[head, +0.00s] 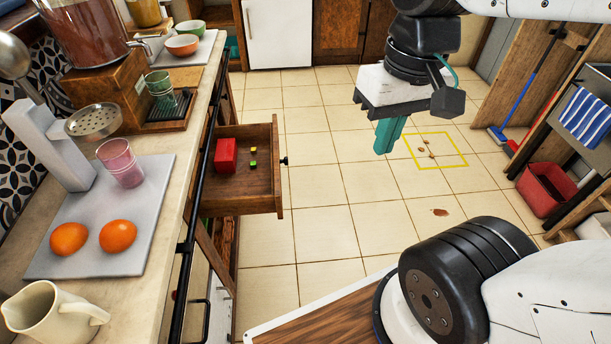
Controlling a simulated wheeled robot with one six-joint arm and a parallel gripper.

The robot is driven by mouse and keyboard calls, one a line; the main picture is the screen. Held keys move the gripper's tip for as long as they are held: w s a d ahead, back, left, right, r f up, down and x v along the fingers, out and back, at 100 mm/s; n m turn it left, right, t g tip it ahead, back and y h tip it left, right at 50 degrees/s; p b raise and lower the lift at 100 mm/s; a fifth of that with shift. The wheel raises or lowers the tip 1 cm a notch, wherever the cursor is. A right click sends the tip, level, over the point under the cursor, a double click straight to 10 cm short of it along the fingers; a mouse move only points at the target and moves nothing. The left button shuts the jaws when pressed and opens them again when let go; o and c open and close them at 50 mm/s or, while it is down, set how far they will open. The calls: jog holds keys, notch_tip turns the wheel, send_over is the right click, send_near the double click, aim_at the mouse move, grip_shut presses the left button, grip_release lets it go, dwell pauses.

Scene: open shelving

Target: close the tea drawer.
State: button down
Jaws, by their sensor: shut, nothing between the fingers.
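The tea drawer (263,178) is a brown wooden drawer pulled well out from under the counter at the left. A dark knob (285,161) sits on its front panel.
The counter (150,300) carries a pitcher (50,311), two oranges (118,236) on a grey board, and a pink glass (120,162). A yellow square (436,168) marks the floor, with crumbs inside. A red bin (546,188) stands at right. Tiles between drawer and gripper are clear.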

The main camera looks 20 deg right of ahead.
jog(key=w+f+m+g+y, duration=0.4)
jog(key=w+f+m+y, duration=0.5)
jog(key=w+f, duration=0.7)
jog(key=w+d+f+m+t+y, duration=0.3)
jog(key=f+m, duration=0.1)
jog(key=f, duration=0.4)
jog(key=w+d+f+m+t+y, duration=0.2)
jog(key=d+f+m+t, duration=0.15)
jog(key=f, duration=0.45)
jog(key=w+d+f+m+t+y, duration=0.2)
jog(key=w+f+m+t+y, duration=0.1)
jog(key=f+m, duration=0.3)
jog(key=w+a, duration=0.2)
jog(key=a, duration=0.4)
jog(key=w+a+f+n, duration=0.1)
jog(key=w+a, duration=0.1)
jog(key=a, duration=0.5)
jog(key=shift+a+f, duration=0.25)
jog(key=shift+f, duration=0.05)
jog(key=shift+w+n, duration=0.1)
jog(key=shift+n, duration=0.15)
